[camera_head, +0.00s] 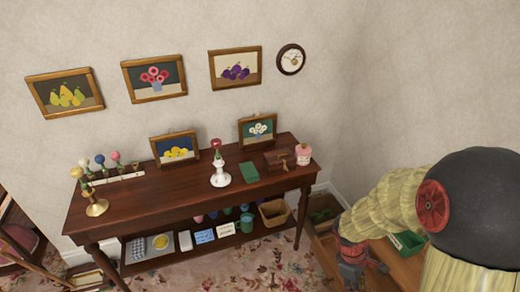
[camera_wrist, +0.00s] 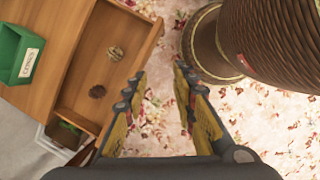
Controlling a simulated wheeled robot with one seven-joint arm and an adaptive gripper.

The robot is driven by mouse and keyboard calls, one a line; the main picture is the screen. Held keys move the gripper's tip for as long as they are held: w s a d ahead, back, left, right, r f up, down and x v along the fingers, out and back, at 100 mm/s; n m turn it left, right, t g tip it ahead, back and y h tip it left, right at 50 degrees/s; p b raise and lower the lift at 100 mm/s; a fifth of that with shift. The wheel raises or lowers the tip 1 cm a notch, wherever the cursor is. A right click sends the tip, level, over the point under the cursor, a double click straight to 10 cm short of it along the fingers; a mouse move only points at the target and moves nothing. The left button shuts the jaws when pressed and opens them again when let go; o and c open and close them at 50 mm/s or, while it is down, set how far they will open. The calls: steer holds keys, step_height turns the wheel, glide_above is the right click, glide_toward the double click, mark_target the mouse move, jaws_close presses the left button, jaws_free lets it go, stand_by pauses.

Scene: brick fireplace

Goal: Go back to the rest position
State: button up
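My gripper (camera_head: 355,268) hangs at the lower right of the head view, in front of the right end of the dark table and near a wooden surface. It also shows in the wrist view (camera_wrist: 160,82), where its two fingers are spread apart with only the flowered carpet visible between them. I see nothing held. My arm reaches in from the right side of the head view and hides part of that area.
The dark wooden table (camera_head: 135,205) stands against the wall, bearing a white stand, a green box and other items. A wooden piece with a recess (camera_wrist: 75,92) and a green labelled bin (camera_wrist: 18,52) lie left of the fingers. A ribbed brown cylinder (camera_wrist: 262,35) stands right.

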steer(key=s+a+r+m+t+y, duration=0.1)
steer(key=s+a+r+m+t, duration=0.1)
steer(key=r, duration=0.7)
steer(key=s+a+r+m+t+y, duration=0.1)
steer(key=s+a+r+m+t, duration=0.2)
steer(key=r, duration=0.6)
steer(key=s+a+r+m+t+y, duration=0.1)
steer(key=s+a+r+m+t, duration=0.1)
steer(key=a+r+m, duration=0.3)
step_height(320, 180, up, 4)
steer(key=shift+s+a+r, duration=0.2)
steer(key=shift+a+r, duration=0.05)
steer(key=shift+a, duration=0.1)
